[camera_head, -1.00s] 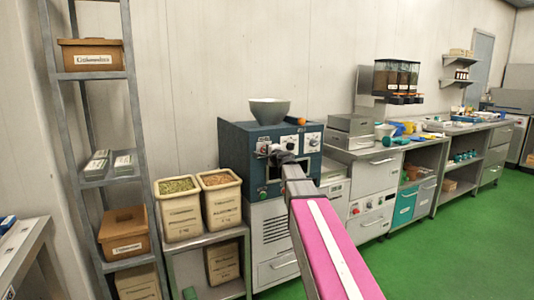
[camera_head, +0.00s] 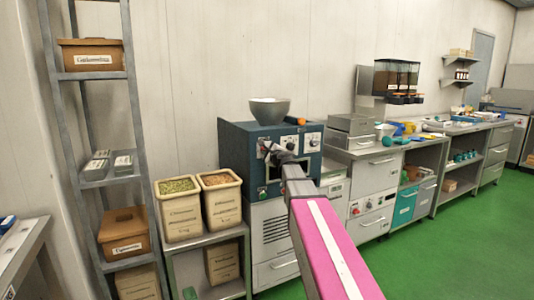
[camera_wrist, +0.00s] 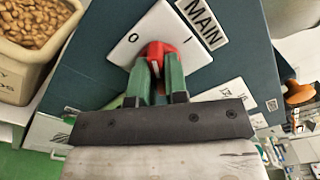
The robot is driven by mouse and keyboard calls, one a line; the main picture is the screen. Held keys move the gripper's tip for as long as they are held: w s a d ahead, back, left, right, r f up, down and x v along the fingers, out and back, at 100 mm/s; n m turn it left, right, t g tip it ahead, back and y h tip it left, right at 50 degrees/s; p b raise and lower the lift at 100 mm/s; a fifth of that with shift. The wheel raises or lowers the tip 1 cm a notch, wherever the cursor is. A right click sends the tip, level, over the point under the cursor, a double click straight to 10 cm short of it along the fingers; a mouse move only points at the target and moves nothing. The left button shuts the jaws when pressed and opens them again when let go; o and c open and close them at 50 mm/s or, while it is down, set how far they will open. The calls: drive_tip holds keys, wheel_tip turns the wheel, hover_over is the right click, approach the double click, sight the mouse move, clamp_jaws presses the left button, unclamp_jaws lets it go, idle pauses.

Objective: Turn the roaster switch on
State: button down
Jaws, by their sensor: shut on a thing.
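The roaster (camera_head: 235,145) is a dark blue-green cabinet with dials on its front, seen in the head view. In the wrist view its main switch is a red knob (camera_wrist: 158,48) on a white plate (camera_wrist: 133,45) marked 0 on the left and I on the right, beside a MAIN label (camera_wrist: 200,20). My gripper (camera_wrist: 157,68) has its green fingers shut on the red knob. In the head view my gripper (camera_head: 266,150) is at the upper left of the roaster front and hides the switch. The knob's exact setting is unclear.
A grey bowl (camera_head: 269,110) sits on top of the roaster. Bins of nuts (camera_head: 220,203) and green seeds (camera_head: 182,210) stand to its left, next to a shelf rack (camera_head: 136,110). Counters (camera_head: 375,170) run to the right; the green floor (camera_head: 420,260) is open.

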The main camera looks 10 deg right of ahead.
drive_tip(key=m, duration=1.1)
drive_tip(key=shift+m, duration=0.3)
idle(0.4)
drive_tip(key=c, duration=1.1)
unclamp_jaws()
drive_tip(key=shift+c, duration=0.2)
drive_tip(key=v, duration=1.1)
